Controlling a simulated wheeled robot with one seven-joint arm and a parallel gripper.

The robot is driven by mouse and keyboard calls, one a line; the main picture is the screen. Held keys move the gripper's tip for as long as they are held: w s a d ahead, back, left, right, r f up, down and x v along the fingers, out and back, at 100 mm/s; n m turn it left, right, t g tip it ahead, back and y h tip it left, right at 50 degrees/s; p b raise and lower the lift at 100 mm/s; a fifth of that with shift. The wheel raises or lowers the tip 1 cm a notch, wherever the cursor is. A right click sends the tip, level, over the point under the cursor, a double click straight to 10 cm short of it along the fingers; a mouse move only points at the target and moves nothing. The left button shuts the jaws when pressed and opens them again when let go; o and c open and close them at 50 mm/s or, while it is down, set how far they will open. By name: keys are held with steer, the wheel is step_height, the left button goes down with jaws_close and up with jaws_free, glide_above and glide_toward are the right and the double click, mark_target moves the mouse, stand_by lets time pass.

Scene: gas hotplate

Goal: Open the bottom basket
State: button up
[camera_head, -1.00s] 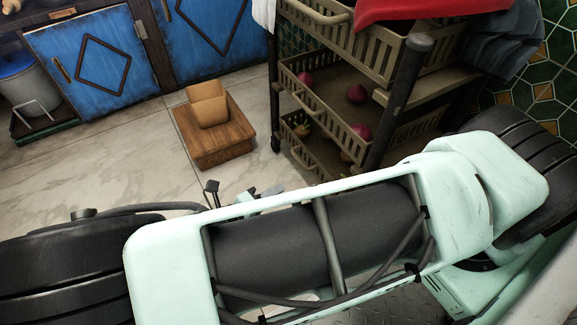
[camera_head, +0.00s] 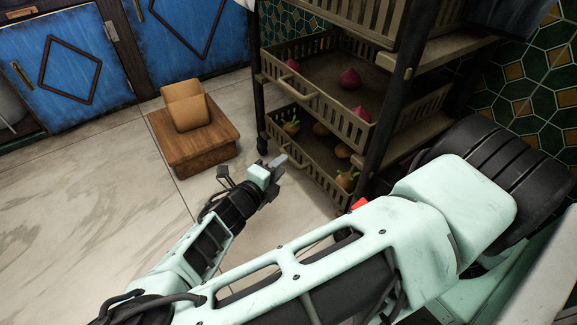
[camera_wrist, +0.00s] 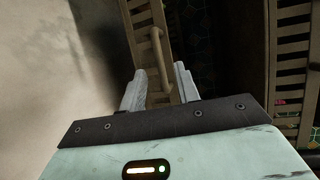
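The bottom basket (camera_head: 308,160) is a beige slatted tray low in a dark-framed cart, holding several root vegetables. In the head view it looks pushed in. My gripper (camera_head: 280,160) is low in front of its left part. In the wrist view my gripper (camera_wrist: 160,85) is open, its two pale fingers apart. A bar handle (camera_wrist: 156,48) on a slatted basket front lies ahead, in line with the gap between the fingers. No grip on it shows. The bottom basket's handle cannot be made out in the head view.
The middle basket (camera_head: 345,122), with pink vegetables and its own handle (camera_head: 297,90), sits directly above. A wooden stool (camera_head: 195,150) carrying a tan box (camera_head: 185,105) stands left of my gripper. Blue cabinets (camera_head: 85,60) line the back. Pale floor (camera_head: 90,190) is clear at left.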

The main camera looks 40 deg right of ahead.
steer(key=shift+b+x, duration=1.25)
steer(key=shift+x, duration=1.5)
jaws_close()
